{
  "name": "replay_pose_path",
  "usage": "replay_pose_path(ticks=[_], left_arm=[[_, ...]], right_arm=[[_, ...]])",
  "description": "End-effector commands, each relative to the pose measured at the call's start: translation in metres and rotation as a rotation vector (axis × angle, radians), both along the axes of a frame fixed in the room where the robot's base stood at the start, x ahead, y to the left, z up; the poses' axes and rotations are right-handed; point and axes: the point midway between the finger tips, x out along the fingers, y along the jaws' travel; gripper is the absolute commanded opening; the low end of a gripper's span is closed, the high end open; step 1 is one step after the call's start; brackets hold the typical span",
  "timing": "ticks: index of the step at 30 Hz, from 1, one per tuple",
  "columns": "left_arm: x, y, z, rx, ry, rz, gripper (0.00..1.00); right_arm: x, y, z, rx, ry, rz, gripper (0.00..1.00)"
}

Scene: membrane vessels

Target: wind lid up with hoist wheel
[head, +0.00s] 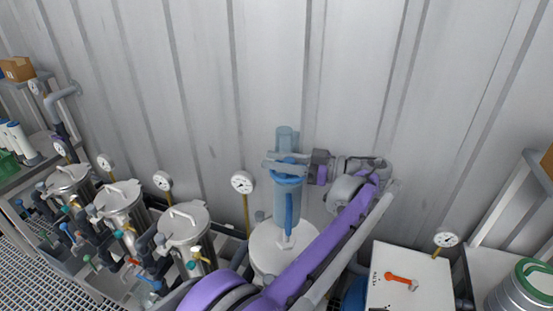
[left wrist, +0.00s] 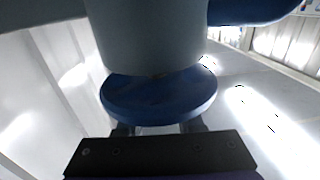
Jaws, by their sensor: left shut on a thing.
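The hoist is an upright blue-grey column (head: 285,140) standing over a white vessel lid (head: 272,262). A blue hoist wheel (head: 287,180) sits on the column. My left gripper (head: 290,163) reaches in from the right side of the column and is shut on the wheel. In the left wrist view the blue wheel (left wrist: 158,102) fills the middle, with the dark fingers of my left gripper (left wrist: 158,128) at its near rim. The gripper hides part of the wheel. A blue bar (head: 288,212) hangs below the wheel towards the lid. My right gripper is not in view.
Several steel vessels (head: 185,222) with lids, pipes and valves stand to the left. A pressure gauge (head: 242,182) stands just left of the column. A white box with an orange handle (head: 401,281) is to the right. A corrugated wall (head: 270,70) closes the back.

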Motion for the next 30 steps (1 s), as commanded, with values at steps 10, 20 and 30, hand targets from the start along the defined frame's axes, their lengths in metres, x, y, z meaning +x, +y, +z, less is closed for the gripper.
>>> replay_pose_path(ticks=[10,20,30], left_arm=[[0.0004,0.0004,0.0019,0.003,-0.003,0.000,0.39],[0.0001,0.0003,0.0009,0.002,-0.001,0.000,0.66],[0.0006,0.0015,0.0005,0.001,-0.001,0.000,0.66]], right_arm=[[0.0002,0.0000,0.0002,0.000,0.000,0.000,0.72],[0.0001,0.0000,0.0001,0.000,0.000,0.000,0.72],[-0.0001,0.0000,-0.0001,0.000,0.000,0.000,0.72]])
